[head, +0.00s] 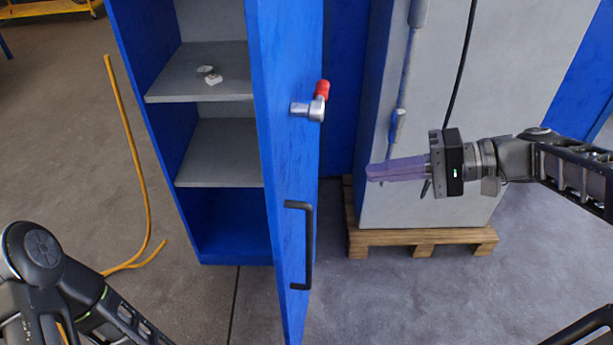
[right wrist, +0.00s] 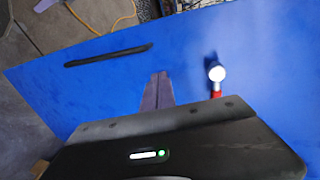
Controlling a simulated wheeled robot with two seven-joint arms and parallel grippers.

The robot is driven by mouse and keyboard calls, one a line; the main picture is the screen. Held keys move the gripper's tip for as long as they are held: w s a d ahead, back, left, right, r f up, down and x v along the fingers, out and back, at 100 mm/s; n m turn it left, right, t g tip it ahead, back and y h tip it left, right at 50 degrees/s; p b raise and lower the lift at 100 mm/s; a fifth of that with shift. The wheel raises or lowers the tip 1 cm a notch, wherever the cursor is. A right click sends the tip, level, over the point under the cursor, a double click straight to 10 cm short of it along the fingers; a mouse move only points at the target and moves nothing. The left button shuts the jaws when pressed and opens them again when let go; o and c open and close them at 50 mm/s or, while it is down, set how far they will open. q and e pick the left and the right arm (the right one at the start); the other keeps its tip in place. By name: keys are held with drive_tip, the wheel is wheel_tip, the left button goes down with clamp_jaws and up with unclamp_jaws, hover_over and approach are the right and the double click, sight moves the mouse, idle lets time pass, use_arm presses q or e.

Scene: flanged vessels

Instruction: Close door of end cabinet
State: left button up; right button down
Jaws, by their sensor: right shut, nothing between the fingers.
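The blue cabinet (head: 226,243) stands with its door (head: 285,165) swung open toward me, so grey shelves show inside. The door carries a black bar handle (head: 297,245) and a silver latch with a red grip (head: 315,102). My right gripper (head: 368,172) is shut and empty, to the right of the door, with its purple fingers pointing left at the door's outer face. In the right wrist view the fingers (right wrist: 160,78) lie in front of the blue door (right wrist: 110,85), between the black handle (right wrist: 108,55) and the latch (right wrist: 217,74). I cannot tell whether they touch. My left gripper is out of view.
A grey cabinet (head: 445,100) on a wooden pallet (head: 420,238) stands behind my right gripper. A small white item (head: 212,78) lies on the upper shelf. A yellow hose (head: 140,190) runs left of the blue cabinet. The floor in front is clear.

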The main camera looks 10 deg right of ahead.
drive_tip(key=shift+a+f+b, duration=0.7)
drive_tip(key=shift+a+b, duration=0.3)
drive_tip(key=shift+b, duration=0.55)
drive_tip(key=p, duration=0.2)
approach(288, 178)
drive_tip(key=x, duration=0.5)
drive_tip(key=shift+a, duration=0.15)
drive_tip(key=shift+w+a+f, duration=0.2)
drive_tip(key=shift+w+a, duration=0.05)
drive_tip(key=shift+a, duration=0.3)
